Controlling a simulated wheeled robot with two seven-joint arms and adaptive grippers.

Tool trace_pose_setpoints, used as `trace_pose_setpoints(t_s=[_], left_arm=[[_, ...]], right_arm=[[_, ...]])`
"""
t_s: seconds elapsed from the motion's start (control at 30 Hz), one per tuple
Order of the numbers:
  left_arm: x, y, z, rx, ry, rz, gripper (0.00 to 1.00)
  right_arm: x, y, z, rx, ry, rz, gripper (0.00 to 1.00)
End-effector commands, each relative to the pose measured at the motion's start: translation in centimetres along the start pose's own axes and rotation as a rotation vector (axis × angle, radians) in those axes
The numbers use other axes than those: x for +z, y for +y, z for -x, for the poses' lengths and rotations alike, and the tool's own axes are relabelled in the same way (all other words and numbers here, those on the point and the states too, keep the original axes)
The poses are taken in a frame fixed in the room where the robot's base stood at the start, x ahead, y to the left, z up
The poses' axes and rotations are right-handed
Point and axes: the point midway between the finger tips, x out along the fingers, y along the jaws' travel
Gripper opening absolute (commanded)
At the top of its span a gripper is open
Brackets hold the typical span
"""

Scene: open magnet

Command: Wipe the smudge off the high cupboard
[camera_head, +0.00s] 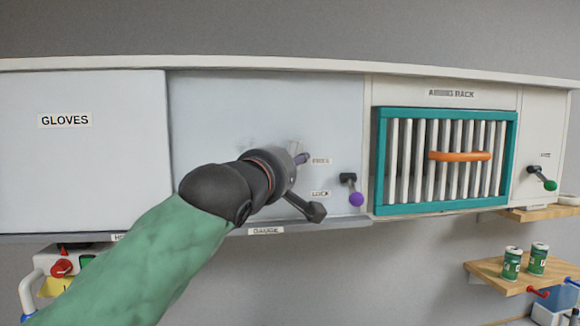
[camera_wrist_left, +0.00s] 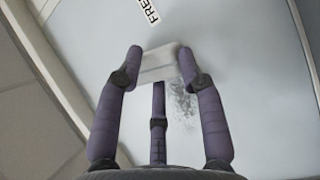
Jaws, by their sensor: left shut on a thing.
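The high cupboard's pale grey panel (camera_head: 265,105) fills the middle of the head view, and its surface also fills the wrist view (camera_wrist_left: 250,60). A dark, speckled smudge (camera_wrist_left: 184,105) shows on it in the left wrist view, just beside and below the held block. My left gripper (camera_head: 302,158) is up at the panel's lower right part. In the left wrist view its purple fingers (camera_wrist_left: 162,62) are shut on a white block (camera_wrist_left: 158,66), which lies at or close to the panel; contact is hard to tell. My arm hides part of the panel. My right gripper is not in view.
A lever with a purple knob (camera_head: 355,198) sits right of my gripper, by the FREE and LOCK labels. A teal-framed rack (camera_head: 445,208) with an orange handle (camera_head: 460,156) is further right. A wooden shelf (camera_head: 488,270) with green cans (camera_head: 512,263) is lower right.

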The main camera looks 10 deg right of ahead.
Motion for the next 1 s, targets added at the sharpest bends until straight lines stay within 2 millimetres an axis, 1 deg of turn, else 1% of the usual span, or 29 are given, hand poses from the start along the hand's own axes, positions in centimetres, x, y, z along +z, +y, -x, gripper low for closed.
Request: trace_pose_setpoints(t_s=[0.03, 0.3, 0.67, 1.0], left_arm=[[-0.5, -0.1, 0.2, 0.000, 0.003, 0.002, 0.12], [-2.3, -0.4, 1.3, 0.000, 0.004, 0.002, 0.12], [-3.4, -0.5, 2.0, 0.000, 0.003, 0.001, 0.12], [-5.7, -0.7, 3.3, 0.000, 0.004, 0.001, 0.12]], right_arm=[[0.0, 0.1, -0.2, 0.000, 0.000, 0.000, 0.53], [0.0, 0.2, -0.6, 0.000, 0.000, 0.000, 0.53], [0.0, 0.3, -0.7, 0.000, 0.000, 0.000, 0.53], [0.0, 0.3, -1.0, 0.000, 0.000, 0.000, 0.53]])
